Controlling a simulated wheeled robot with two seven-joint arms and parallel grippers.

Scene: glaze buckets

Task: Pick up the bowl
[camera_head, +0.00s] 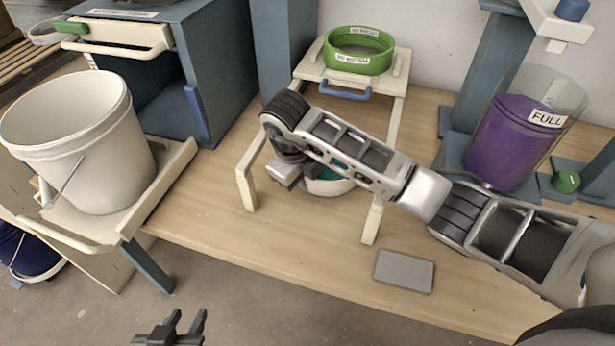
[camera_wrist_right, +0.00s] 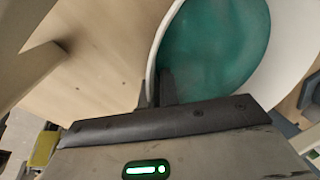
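The bowl, white with teal glaze inside, stands on the workbench under the small cream stand; its rim shows in the head view (camera_head: 328,188), the rest hidden by my right arm. The right wrist view shows the bowl's teal inside (camera_wrist_right: 215,45) and white rim close up. My right gripper (camera_head: 293,182) is at the bowl's left side. In the wrist view its fingers (camera_wrist_right: 157,92) are close together with the rim wall between them, one inside and one outside. My left gripper (camera_head: 187,322) is open and empty at the bottom edge, over the floor.
The cream stand (camera_head: 310,70) bears a green ring (camera_head: 359,50) and has legs around the bowl. A purple-filled container (camera_head: 503,140) marked FULL stands right. A white bucket (camera_head: 75,150) stands left on a tray. A grey slab (camera_head: 404,271) lies near the bench's front edge.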

